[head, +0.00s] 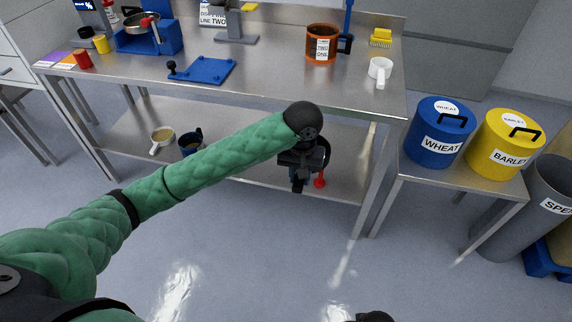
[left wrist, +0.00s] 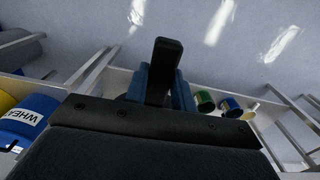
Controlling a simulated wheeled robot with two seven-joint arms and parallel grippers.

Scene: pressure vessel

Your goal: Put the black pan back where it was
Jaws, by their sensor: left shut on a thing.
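My left gripper (head: 299,183) is at the lower shelf of the steel bench, below the bench's front edge. In the left wrist view the gripper's blue fingers (left wrist: 165,92) close around a black handle (left wrist: 166,58). Most of the pan is hidden by the gripper, and I cannot tell whether it touches the shelf. A small red part (head: 320,182) shows just below the pan; what it belongs to is unclear.
The lower shelf (head: 245,165) also holds a white handled cup (head: 161,139) and a dark blue mug (head: 190,143) to the left. A bench leg (head: 376,180) stands to the right. The bench top (head: 270,75) is overhead. Wheat (head: 440,133) and barley (head: 503,143) drums stand farther right.

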